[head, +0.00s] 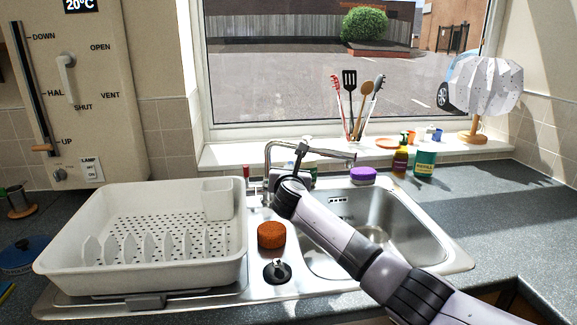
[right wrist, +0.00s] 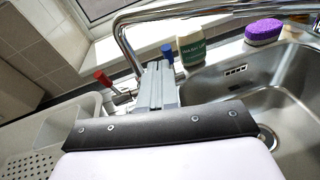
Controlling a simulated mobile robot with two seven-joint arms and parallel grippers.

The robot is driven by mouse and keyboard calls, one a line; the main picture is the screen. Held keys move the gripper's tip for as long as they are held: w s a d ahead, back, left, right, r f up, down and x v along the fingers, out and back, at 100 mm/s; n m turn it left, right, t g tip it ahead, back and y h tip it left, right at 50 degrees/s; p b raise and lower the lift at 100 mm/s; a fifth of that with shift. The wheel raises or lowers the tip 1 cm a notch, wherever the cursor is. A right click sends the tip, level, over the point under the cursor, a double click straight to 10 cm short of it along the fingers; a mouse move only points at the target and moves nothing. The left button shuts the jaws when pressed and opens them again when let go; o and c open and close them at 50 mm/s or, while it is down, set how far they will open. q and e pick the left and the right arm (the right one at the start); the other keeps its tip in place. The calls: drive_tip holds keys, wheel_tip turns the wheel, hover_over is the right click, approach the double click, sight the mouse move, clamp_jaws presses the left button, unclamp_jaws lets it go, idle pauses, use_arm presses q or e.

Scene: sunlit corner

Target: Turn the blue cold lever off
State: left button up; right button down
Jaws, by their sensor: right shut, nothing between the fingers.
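The blue cold lever (right wrist: 168,50) shows in the right wrist view just past the right edge of my right gripper's fingertips (right wrist: 157,68). It stands up beside the tap; I cannot tell whether the fingers touch it. In the head view I cannot make it out behind my right gripper (head: 301,152). My right gripper is shut and empty, beside the tap's base. The red lever (right wrist: 103,78) is left of the fingers, and also shows in the head view (head: 246,171). The chrome tap (head: 285,144) arches over the sink. My left gripper is out of view.
A white dish rack (head: 150,285) fills the left drainer. An orange-brown sponge (head: 271,235) and black plug (head: 277,271) lie beside the sink basin (head: 400,225). A green-and-white bottle (right wrist: 191,48) and purple sponge (head: 363,174) stand behind the basin, near the windowsill (head: 240,155).

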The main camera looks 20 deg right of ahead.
drive_tip(key=s+a+r, duration=0.2)
drive_tip(key=s+r, duration=0.1)
drive_tip(key=s, duration=0.1)
drive_tip(key=shift+s, duration=0.4)
drive_tip(key=shift+r, duration=0.1)
